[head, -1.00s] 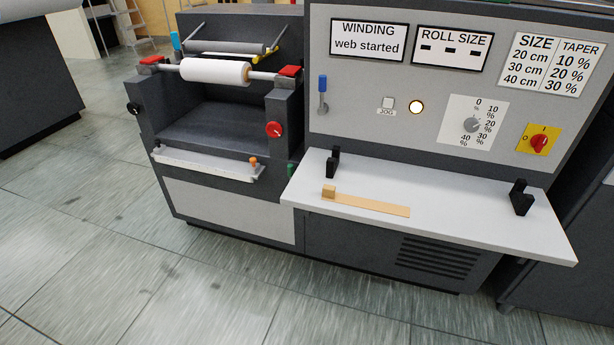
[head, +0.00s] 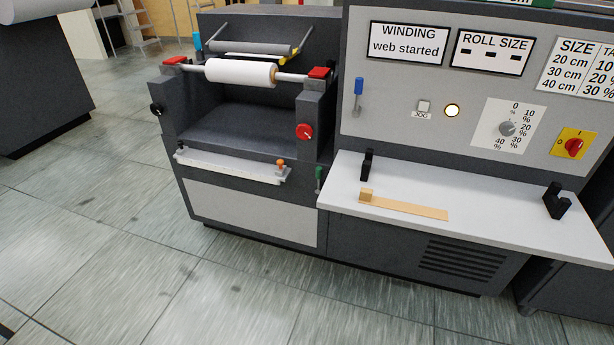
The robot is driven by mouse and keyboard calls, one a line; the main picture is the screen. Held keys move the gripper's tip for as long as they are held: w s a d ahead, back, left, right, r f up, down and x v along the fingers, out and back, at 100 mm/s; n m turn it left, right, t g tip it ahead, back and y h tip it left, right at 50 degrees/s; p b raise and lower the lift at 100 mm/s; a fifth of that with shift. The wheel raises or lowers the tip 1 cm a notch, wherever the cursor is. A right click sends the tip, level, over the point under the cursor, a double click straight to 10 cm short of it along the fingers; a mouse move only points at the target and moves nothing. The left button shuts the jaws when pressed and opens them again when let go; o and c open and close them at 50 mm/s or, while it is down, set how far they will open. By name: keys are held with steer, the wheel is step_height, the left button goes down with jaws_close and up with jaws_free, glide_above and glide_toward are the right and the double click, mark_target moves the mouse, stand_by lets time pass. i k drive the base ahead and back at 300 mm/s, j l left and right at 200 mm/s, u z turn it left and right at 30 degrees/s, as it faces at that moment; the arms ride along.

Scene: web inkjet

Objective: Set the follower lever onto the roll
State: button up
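The white roll (head: 240,72) sits on a shaft between two dark side stands, under red-topped clamps at both ends. Behind and above it is a grey roller (head: 250,48) on arms with yellow at the right end. A small upright blue handle (head: 197,41) stands at the left of that roller. It looks like the follower lever's handle, but I cannot be sure. The grey roller appears apart from the roll. A second blue-tipped lever (head: 358,88) is on the grey control panel. My gripper is not in view.
A white shelf (head: 470,222) juts out at the right, with a wooden gauge (head: 410,206) and two black holders. A red knob (head: 304,131), an orange knob (head: 280,165) and a green handle (head: 319,175) are on the machine's front. The tiled floor in front is clear.

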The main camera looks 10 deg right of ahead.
mark_target(319, 171)
steer(key=i+j, duration=0.25)
steer(key=i, duration=0.15)
steer(key=i+j, duration=0.25)
steer(key=i, duration=0.15)
steer(key=i+j+u, duration=0.1)
steer(key=i, duration=0.35)
steer(key=i+j, duration=0.35)
